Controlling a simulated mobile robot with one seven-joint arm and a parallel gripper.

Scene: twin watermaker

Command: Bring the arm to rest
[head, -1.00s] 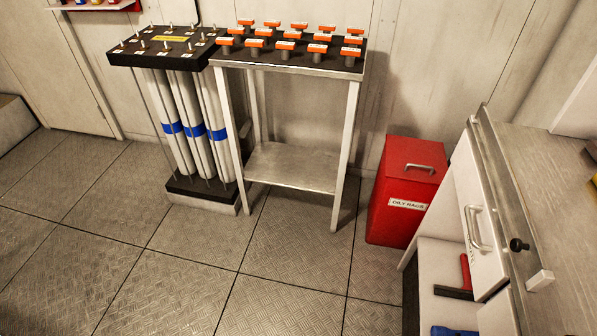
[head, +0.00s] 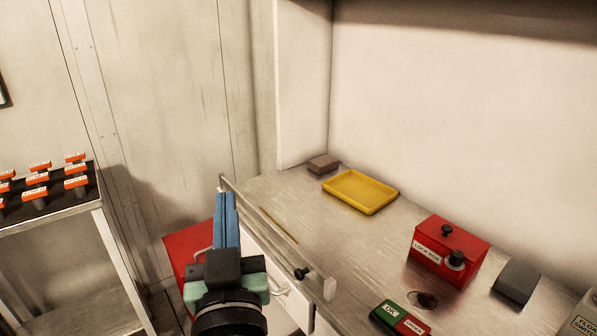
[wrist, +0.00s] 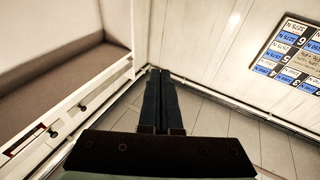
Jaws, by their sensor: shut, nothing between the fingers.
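My gripper (head: 227,205) shows in the head view, in front of the left edge of the metal workbench (head: 300,240). Its two blue fingers lie together and point away from the camera. In the wrist view my gripper (wrist: 158,75) also has its dark fingers side by side with nothing between them. It appears to hang in free air, touching nothing that I can see. It partly covers the red bin (head: 180,250) and the white drawer front below the bench edge.
On the bench are a yellow tray (head: 361,191), a red lock box (head: 449,247), a dark block (head: 516,282), a brown block (head: 323,164) and a green-and-red box (head: 400,318). A rack of orange-topped items (head: 40,190) stands at left. A chart (wrist: 291,57) hangs on the wall.

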